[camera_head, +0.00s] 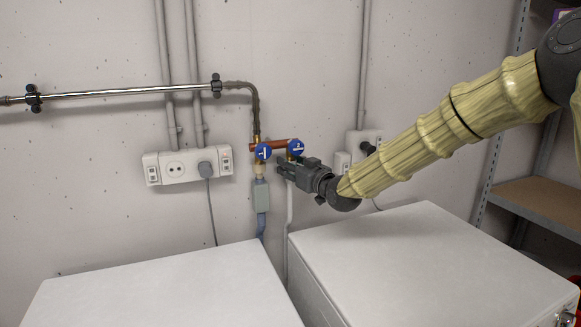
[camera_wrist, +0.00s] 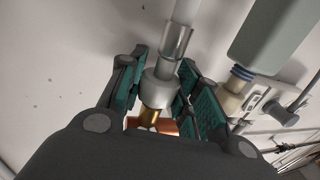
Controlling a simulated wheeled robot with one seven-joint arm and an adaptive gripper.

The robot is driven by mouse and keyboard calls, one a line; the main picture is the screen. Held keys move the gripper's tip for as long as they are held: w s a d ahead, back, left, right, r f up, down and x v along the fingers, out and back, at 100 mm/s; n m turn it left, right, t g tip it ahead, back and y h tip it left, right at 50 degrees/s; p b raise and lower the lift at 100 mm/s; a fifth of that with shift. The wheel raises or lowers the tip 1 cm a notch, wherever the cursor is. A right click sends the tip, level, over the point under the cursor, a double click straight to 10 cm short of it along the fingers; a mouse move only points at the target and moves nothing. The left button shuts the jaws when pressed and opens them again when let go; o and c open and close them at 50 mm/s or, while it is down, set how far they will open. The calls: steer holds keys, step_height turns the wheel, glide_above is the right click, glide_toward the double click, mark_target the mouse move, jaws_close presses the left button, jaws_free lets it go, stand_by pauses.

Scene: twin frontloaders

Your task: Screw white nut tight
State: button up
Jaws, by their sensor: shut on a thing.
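The white nut (camera_wrist: 160,89) sits between my gripper's teal-padded fingers in the wrist view, around the end of a pale hose (camera_wrist: 177,40). Brass threading (camera_wrist: 149,116) shows beside the nut. In the head view my gripper (camera_head: 284,170) is at the wall tap, just below the right blue valve knob (camera_head: 296,147). It is shut on the nut, which the fingers hide there. The white hose hangs below it (camera_head: 289,215). How far the nut is threaded on cannot be told.
The left blue knob (camera_head: 263,151) and its grey hose box (camera_head: 262,195) stand close left of my gripper. Two white machines (camera_head: 165,290) (camera_head: 430,255) stand below. A socket strip (camera_head: 188,166) is on the wall at left, and a metal shelf (camera_head: 540,200) at right.

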steer(key=shift+r+n+g+y+p, duration=0.15)
steer(key=shift+n+g+y+p, duration=0.8)
steer(key=shift+y+p, duration=0.3)
steer(key=shift+n+g+y+p, duration=0.25)
steer(key=shift+g+p, duration=0.2)
steer(key=shift+p, duration=0.2)
steer(key=shift+a+f+n+g+y+p, duration=0.1)
steer(key=shift+f+n+g+y+p, duration=0.1)
steer(key=shift+n+g+y+p, duration=0.3)
steer(key=o, duration=0.8)
steer(key=shift+s, duration=0.1)
steer(key=shift+o, duration=0.2)
steer(key=shift+f+m+t+h+b, duration=0.1)
steer(key=shift+m+t+h+b, duration=0.25)
steer(key=shift+b, duration=0.2)
